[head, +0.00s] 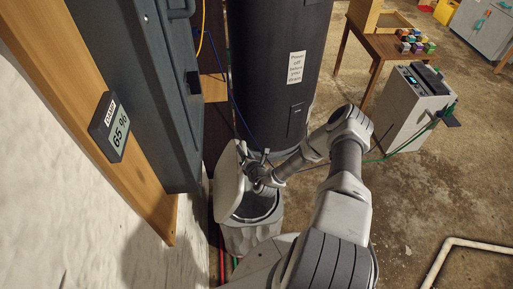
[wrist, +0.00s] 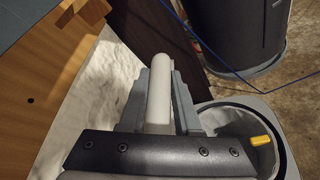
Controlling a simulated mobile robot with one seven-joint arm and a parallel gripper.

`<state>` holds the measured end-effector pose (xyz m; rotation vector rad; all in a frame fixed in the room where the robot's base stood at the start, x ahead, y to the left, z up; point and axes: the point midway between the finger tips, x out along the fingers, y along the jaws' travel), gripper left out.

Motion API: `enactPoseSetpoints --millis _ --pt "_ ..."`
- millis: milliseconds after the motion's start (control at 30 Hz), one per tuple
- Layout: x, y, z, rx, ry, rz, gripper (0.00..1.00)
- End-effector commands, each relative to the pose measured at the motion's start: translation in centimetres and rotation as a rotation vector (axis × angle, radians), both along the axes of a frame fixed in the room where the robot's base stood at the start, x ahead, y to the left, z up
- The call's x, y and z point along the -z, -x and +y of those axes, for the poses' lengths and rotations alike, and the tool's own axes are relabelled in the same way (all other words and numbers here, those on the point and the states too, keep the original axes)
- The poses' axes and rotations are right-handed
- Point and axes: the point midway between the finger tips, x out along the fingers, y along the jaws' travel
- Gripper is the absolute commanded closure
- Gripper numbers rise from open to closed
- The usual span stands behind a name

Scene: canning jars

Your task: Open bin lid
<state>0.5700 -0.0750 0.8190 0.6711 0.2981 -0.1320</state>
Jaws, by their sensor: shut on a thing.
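The bin (head: 262,236) is a pale grey bin on the floor beside the wall, left of my arm. Its light grey lid (head: 229,183) stands raised and tilted up on the wall side, so the dark opening shows. My gripper (head: 247,163) is at the lid's upper edge. In the wrist view the pale lid edge (wrist: 160,75) runs between the two grey fingers of my gripper (wrist: 159,100), which is shut on it. The bin's rim (wrist: 285,150) and pale liner show at lower right, with a small yellow thing (wrist: 260,140) there. The lid's hinge is hidden.
A tall dark cylinder (head: 270,75) stands just behind the bin. A dark cabinet (head: 150,90) and a humidity display (head: 112,126) are on the left wall. A white box-like machine (head: 408,110) stands right, with cables along the floor. The floor at right is mostly clear.

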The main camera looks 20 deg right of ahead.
Motion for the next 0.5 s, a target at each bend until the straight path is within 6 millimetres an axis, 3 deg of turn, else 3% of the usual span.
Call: enactPoseSetpoints --millis 33,200,500 --pt "-1.1 -0.3 1.3 -0.008 0.025 0.007 1.00" --pt "-1.8 -1.0 3.8 -0.006 0.106 0.029 1.00" --pt "-2.1 -1.7 6.0 -0.002 0.176 0.047 1.00"
